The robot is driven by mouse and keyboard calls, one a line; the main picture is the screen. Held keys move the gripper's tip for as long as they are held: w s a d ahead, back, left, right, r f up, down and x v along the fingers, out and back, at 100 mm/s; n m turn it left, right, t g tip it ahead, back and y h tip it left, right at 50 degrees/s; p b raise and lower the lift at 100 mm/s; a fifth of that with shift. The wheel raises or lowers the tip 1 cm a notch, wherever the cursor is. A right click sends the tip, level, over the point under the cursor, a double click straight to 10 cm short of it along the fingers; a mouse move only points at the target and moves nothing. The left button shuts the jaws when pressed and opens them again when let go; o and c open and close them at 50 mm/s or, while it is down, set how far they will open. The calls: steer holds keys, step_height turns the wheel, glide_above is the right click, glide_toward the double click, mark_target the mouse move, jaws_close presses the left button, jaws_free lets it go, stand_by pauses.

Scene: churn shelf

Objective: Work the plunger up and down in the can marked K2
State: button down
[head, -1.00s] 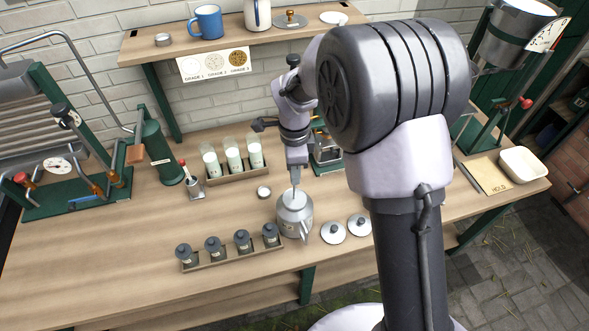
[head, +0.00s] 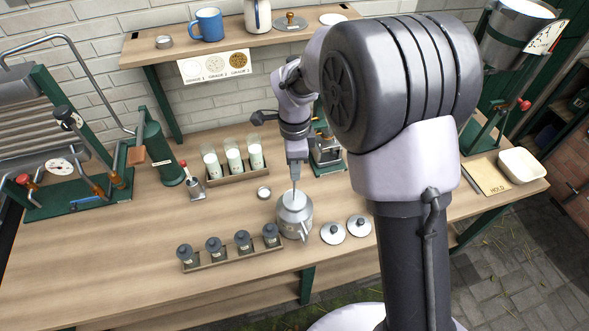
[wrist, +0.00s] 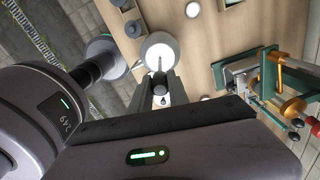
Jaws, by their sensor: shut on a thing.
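The can's round top also shows in the wrist view (wrist: 160,46). My gripper (head: 294,185) is above the can's mouth, pointing down. In the wrist view my gripper (wrist: 161,78) is shut on the thin plunger rod (wrist: 160,63), which runs down into the can's opening. The lower end of the plunger is hidden inside the can.
Two round lids (head: 346,229) lie just right of the can. A rack of dark weights or jars (head: 229,258) stands front left, and a rack of milk glasses (head: 238,178) behind left. A green-based device (head: 327,160) stands behind right. The front left bench is clear.

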steer(key=shift+r, duration=0.9)
steer(key=shift+f, duration=0.1)
step_height(320, 180, down, 7)
steer(key=b, duration=0.6)
step_height(320, 180, up, 7)
steer(key=p, duration=0.5)
steer(key=shift+f, duration=0.1)
